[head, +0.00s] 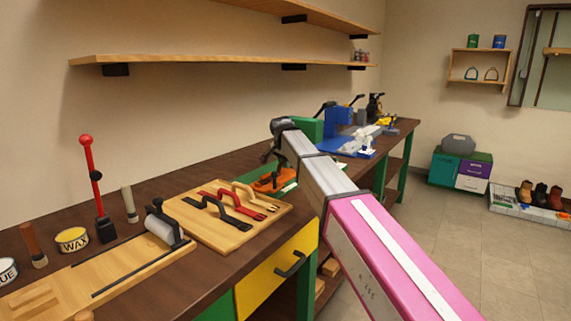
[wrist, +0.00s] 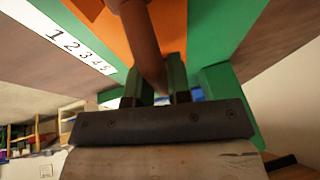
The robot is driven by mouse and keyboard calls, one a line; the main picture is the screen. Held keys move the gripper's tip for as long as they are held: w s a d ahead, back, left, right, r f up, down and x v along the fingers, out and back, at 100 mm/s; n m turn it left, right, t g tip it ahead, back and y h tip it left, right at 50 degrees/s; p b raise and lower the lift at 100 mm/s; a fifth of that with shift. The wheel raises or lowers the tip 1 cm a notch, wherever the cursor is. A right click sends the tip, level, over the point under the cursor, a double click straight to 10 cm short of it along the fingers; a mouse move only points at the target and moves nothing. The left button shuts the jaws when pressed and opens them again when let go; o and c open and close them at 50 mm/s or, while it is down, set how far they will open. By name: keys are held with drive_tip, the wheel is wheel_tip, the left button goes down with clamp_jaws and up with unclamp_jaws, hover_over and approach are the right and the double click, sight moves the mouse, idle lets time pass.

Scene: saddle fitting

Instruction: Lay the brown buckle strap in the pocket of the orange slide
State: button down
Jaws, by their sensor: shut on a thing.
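The brown buckle strap (wrist: 146,45) is between the two fingers of my gripper (wrist: 155,85) in the wrist view, which are shut on it. It reaches up past the picture's top edge, so its far end is out of sight. Behind it is the orange slide (wrist: 173,22), set between green parts. In the head view the orange slide (head: 267,184) sits on the bench below my gripper (head: 268,157). The strap cannot be made out there. The slide's pocket is not clear in either view, and I cannot tell whether strap and slide touch.
A wooden board (head: 222,235) holds black (head: 215,211), red (head: 240,208) and tan (head: 254,195) straps left of the slide. A numbered white scale (wrist: 75,45) runs beside the slide. A green upright (wrist: 225,90) stands close right of my gripper. A blue machine (head: 340,145) stands farther along the bench.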

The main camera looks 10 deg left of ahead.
drive_tip(key=shift+f, duration=0.25)
drive_tip(key=c, duration=1.1)
unclamp_jaws()
drive_tip(key=shift+o, duration=0.2)
drive_tip(key=v, duration=1.2)
drive_tip(key=shift+r, duration=0.1)
